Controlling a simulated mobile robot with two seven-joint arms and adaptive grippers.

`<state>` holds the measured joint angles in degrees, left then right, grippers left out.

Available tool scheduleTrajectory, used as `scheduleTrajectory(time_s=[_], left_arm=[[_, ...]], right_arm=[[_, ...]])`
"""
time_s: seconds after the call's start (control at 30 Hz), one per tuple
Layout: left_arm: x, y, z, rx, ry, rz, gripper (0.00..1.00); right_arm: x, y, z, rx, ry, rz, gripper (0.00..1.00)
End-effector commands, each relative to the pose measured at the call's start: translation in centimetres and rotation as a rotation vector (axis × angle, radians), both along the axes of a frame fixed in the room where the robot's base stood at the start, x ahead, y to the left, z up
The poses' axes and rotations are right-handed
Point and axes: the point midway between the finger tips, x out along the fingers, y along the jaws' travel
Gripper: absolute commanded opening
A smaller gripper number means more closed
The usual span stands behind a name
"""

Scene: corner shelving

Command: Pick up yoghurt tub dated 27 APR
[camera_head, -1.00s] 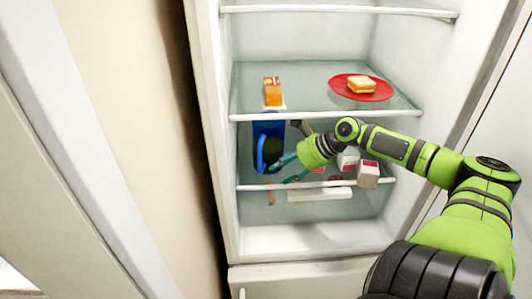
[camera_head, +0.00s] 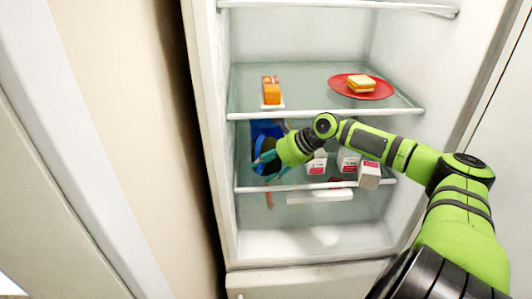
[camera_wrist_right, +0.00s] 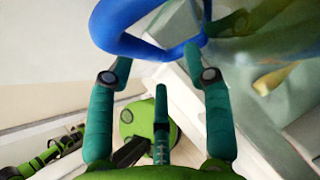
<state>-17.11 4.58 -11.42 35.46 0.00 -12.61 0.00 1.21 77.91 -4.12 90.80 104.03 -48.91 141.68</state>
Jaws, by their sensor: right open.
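Small white containers with red labels stand on the fridge's middle shelf: a left one (camera_head: 317,162), a middle one (camera_head: 348,160) and a front right one (camera_head: 369,174). No date is readable, so I cannot tell which, if any, is the 27 APR yoghurt tub. My right gripper (camera_head: 265,168) is open, left of these containers and in front of a blue jug-like object (camera_head: 265,130). In the wrist view its fingers (camera_wrist_right: 158,62) are spread, with the blue loop (camera_wrist_right: 130,45) just beyond them. I cannot tell whether they touch. My left gripper is not in view.
The upper shelf (camera_head: 310,98) holds an orange carton (camera_head: 270,91) and a red plate (camera_head: 340,89) with a sandwich-like item (camera_head: 361,84). A white shelf rail (camera_head: 290,187) runs below the containers. The fridge floor (camera_head: 300,240) looks clear.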

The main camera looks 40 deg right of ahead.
Motion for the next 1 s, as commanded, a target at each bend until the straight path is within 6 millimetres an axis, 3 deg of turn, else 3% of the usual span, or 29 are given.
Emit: scheduleTrajectory(time_s=[0.33, 0.63, 0.67, 0.77, 0.8, 1.0], left_arm=[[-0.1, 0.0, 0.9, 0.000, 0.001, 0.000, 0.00], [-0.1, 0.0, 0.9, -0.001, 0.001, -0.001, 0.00], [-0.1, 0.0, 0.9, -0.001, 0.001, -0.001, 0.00], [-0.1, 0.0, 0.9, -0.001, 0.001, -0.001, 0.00], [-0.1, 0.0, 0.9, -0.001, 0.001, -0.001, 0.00], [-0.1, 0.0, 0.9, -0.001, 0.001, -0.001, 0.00]], right_arm=[[1.9, 1.3, -0.2, 0.002, 0.000, 0.006, 0.51], [2.1, 1.4, -0.8, -0.003, 0.000, 0.006, 0.51], [2.1, 1.4, -0.8, -0.003, 0.000, 0.006, 0.47], [2.1, 1.4, -0.8, -0.003, 0.000, 0.006, 0.07], [2.1, 1.4, -0.8, -0.003, 0.000, 0.006, 0.00], [2.3, 1.3, -0.3, -0.007, -0.011, 0.006, 0.00]])
